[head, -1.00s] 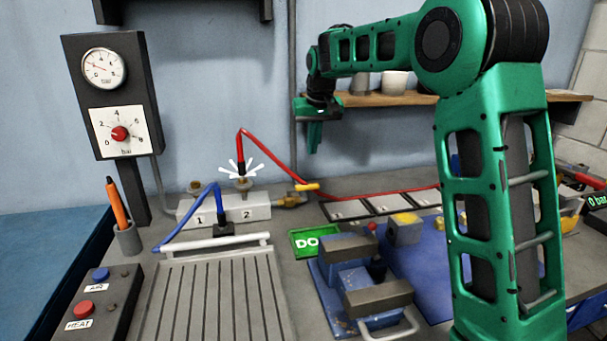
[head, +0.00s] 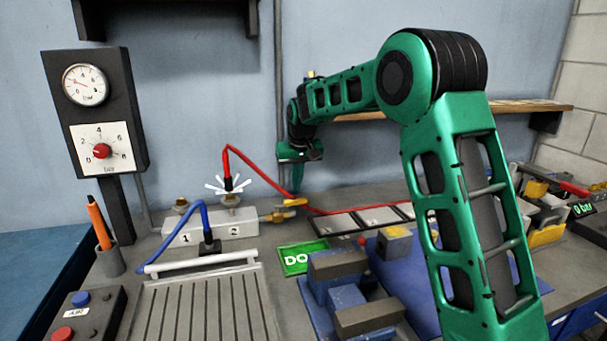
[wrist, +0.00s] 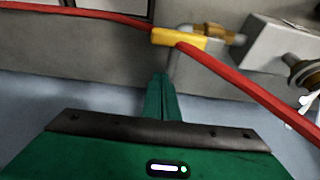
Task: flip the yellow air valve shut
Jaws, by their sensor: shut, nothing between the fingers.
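The yellow air valve handle (head: 294,202) sits on a brass fitting (head: 277,214) at the right end of the grey manifold block (head: 212,228). In the wrist view the yellow handle (wrist: 180,39) is just beyond my fingertips, with the red hose (wrist: 232,76) crossing close to it. My gripper (head: 297,188) points down beside the handle in the head view. In the wrist view my gripper (wrist: 161,76) has its green fingers together and empty. A small gap seems to separate the fingertips from the handle, but I cannot tell whether they touch.
A red hose (head: 262,171) arches from outlet 2, where white burst marks (head: 228,184) show. The gauge post (head: 103,110) is at left.

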